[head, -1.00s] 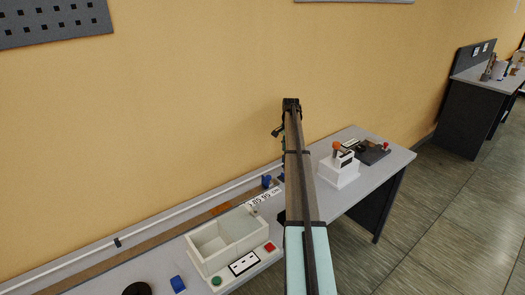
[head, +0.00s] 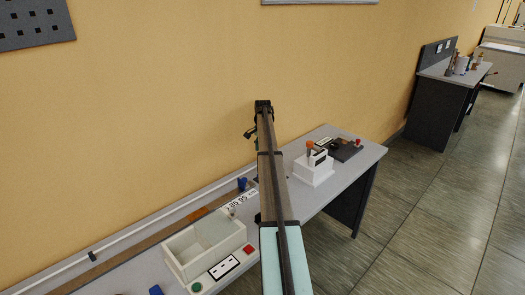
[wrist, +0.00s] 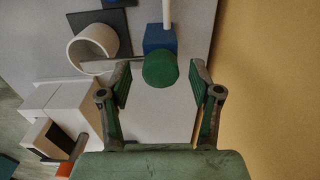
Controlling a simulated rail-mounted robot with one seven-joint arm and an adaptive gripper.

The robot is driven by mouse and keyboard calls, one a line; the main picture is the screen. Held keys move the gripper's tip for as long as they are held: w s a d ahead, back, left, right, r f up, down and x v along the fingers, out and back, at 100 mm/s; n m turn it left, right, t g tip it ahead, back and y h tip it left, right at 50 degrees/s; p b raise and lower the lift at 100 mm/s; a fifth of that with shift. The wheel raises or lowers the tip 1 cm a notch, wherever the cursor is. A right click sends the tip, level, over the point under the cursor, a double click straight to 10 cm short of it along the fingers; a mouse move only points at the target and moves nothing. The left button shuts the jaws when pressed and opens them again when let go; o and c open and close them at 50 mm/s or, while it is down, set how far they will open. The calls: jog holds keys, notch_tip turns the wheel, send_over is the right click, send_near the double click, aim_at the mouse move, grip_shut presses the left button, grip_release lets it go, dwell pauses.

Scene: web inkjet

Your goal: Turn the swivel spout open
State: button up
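In the wrist view a round green cap (wrist: 160,70) sits at a blue block (wrist: 159,38), with a white pipe (wrist: 167,12) beyond it. A thin pale bar (wrist: 106,67) runs left from the cap toward a white ring-shaped cup; I take cap and bar for the swivel spout, but cannot be sure. My gripper (wrist: 160,82) is open, its fingers either side of the green cap with visible gaps. I cannot tell its depth from the cap.
The white cup (wrist: 93,54) and a white box (wrist: 55,108) stand left in the wrist view; the wall (wrist: 270,90) is close right. In the head view an open white bin (head: 205,247) and an orange-knobbed white unit (head: 314,168) flank my arm on the bench (head: 363,158).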

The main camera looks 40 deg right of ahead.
jog(key=shift+r, duration=0.1)
notch_tip(320, 180, up, 12)
dwell(0.6)
